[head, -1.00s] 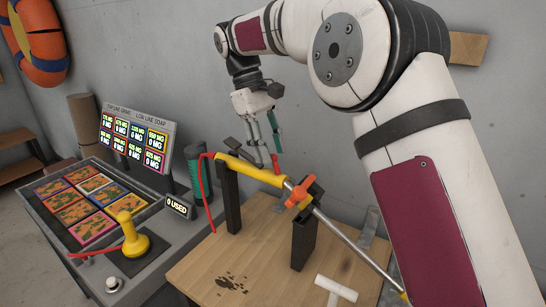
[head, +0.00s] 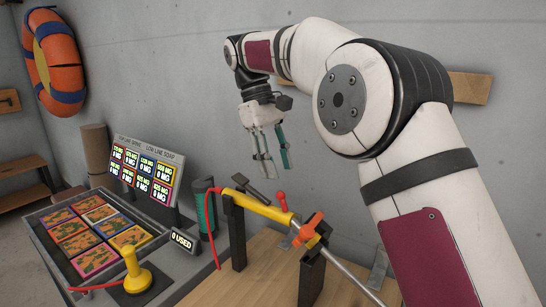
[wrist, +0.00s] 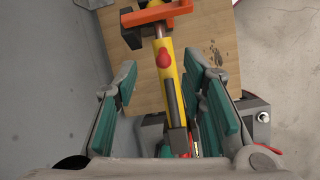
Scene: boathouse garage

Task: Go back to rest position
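My gripper (head: 271,163) hangs from the white arm above the workbench, fingers pointing down and spread apart with nothing between them. In the head view it is above and behind a yellow tool with a red knob (head: 257,207), which rests across two black stands. In the wrist view the open teal finger pads of the gripper (wrist: 163,110) frame the yellow tool (wrist: 165,85) below them, apart from it.
A wooden bench top (head: 262,265) carries the black stands and an orange clamp (head: 311,228). To the left is a panel with coloured tiles (head: 90,240), a yellow joystick (head: 137,272), a lit display board (head: 145,172) and a green cylinder (head: 204,208). A grey wall is behind.

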